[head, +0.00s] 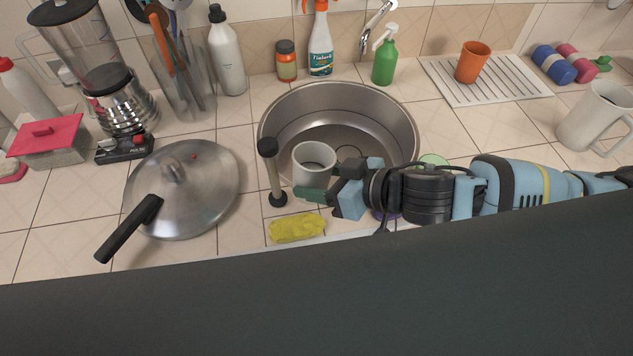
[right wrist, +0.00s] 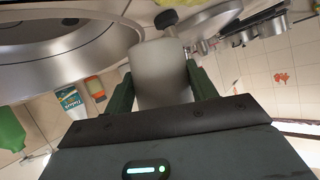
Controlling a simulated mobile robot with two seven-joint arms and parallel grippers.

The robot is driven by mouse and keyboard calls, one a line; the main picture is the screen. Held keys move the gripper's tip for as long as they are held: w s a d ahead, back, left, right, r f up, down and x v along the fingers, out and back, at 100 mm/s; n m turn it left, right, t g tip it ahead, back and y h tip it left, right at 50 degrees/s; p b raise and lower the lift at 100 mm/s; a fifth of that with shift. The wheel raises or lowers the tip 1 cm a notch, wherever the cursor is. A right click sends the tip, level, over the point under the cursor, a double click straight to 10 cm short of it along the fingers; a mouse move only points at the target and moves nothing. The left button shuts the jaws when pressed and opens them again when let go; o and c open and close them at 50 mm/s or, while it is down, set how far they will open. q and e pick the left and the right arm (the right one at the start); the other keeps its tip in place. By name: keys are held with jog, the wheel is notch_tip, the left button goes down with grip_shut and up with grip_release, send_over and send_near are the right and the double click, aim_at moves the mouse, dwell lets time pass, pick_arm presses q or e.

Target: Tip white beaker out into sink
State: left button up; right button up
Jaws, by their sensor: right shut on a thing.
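The white beaker (head: 313,155) is upright in the head view, at the front left rim of the round steel sink (head: 390,112). My right gripper (head: 312,190) comes in from the right and is shut on the beaker. In the right wrist view the beaker (right wrist: 160,75) sits between the two green fingers (right wrist: 160,90), and the sink (right wrist: 70,45) is beside it. Some dark content or shadow shows inside the beaker; I cannot tell which. My left gripper is not in view.
A black-ended upright tool (head: 272,172) stands just left of the beaker. A yellow sponge (head: 297,228) lies in front. A pan lid (head: 185,190) is at left. Bottles (head: 385,62) and a tap (head: 376,22) stand behind the sink. The sink's middle is clear.

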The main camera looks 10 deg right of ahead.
aim_at(329, 164)
jog(key=w+m+y, duration=0.1)
jog(key=m, duration=0.1)
jog(key=d+m+g+y, duration=0.1)
jog(key=m, duration=0.1)
jog(key=w+d+m+g+y, duration=0.1)
jog(key=shift+w+d+r+m+y, duration=0.15)
jog(key=shift+w+m+y, duration=0.15)
jog(key=shift+m+y, duration=0.1)
jog(key=shift+s+f+m+g+y, duration=0.1)
jog(key=shift+f+m+g+y, duration=0.15)
jog(key=shift+m, duration=0.25)
dwell(0.4)
jog(key=shift+d+r+m+y, duration=0.1)
jog(key=shift+r+m+y, duration=0.5)
jog(key=shift+m, duration=0.2)
jog(key=shift+g, duration=0.25)
